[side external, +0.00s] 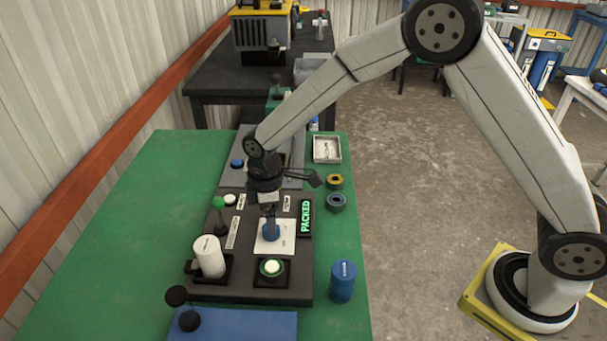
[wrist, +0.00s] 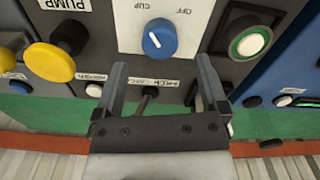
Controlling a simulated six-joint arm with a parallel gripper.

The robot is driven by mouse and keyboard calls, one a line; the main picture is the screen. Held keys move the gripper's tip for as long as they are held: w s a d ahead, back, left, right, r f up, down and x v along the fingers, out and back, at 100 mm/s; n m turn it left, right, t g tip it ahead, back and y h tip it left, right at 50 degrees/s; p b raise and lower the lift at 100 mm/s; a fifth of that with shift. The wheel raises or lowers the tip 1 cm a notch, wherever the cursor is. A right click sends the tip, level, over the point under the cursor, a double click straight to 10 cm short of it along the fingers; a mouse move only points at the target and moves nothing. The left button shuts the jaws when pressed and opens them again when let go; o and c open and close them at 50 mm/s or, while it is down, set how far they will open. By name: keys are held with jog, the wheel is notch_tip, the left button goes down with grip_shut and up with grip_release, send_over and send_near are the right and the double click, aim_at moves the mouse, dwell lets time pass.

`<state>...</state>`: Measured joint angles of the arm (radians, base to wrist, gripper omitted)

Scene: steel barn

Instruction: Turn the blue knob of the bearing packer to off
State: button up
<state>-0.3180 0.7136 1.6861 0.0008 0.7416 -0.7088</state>
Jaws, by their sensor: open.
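The blue knob (wrist: 160,39) sits on a white plate (wrist: 130,33) marked CUP and OFF. In the wrist view its white mark lies on the left side, towards the CUP lettering. In the side view the knob (side external: 271,233) stands upright on the plate of the dark bearing packer (side external: 210,291). A green PACKED sign (side external: 305,218) is lit beside it. My gripper (wrist: 161,64) is open and empty. Its two fingers are apart, and the knob shows just beyond the fingertips, between their lines. In the side view my gripper is over the knob; the fingertips are hard to make out.
A blue can (side external: 343,281) stands right. Yellow knobs (wrist: 52,62) show in the wrist view. A blue panel (side external: 245,325) is in front. The green table's left side is clear.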

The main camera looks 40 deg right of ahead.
jog(key=shift+f, duration=2.15)
grip_shut()
jog(key=shift+m, duration=0.4)
jog(key=m, duration=0.9)
jog(key=shift+m, duration=2.1)
